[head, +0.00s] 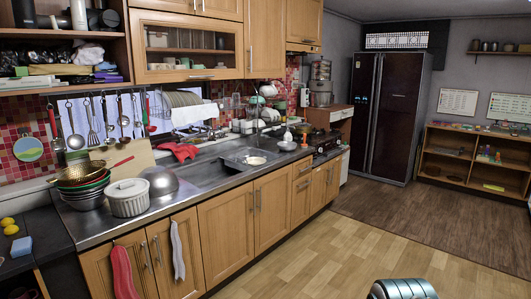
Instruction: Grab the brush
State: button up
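Several utensils hang in a row from a rail on the tiled wall at the left of the head view. Among them are a red-handled utensil (53,122), a ladle (75,141), a slotted metal utensil (92,138) and another red-handled utensil (149,126) at the right end. They are small here, and I cannot tell which one is the brush. My gripper is not in view. A ribbed silver part at the bottom edge appears to be my own arm, well apart from the rail.
Below the rail, the counter holds stacked colanders (82,177), a white pot (128,199) and an upturned metal bowl (161,181). A red cloth (179,151) lies by the sink (205,172). Towels hang on the cabinet fronts. The wooden floor (290,262) before the counter is clear.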

aim_at(304, 145)
jog(key=u, duration=0.15)
jog(key=i, duration=2.3)
jog(key=u, duration=0.05)
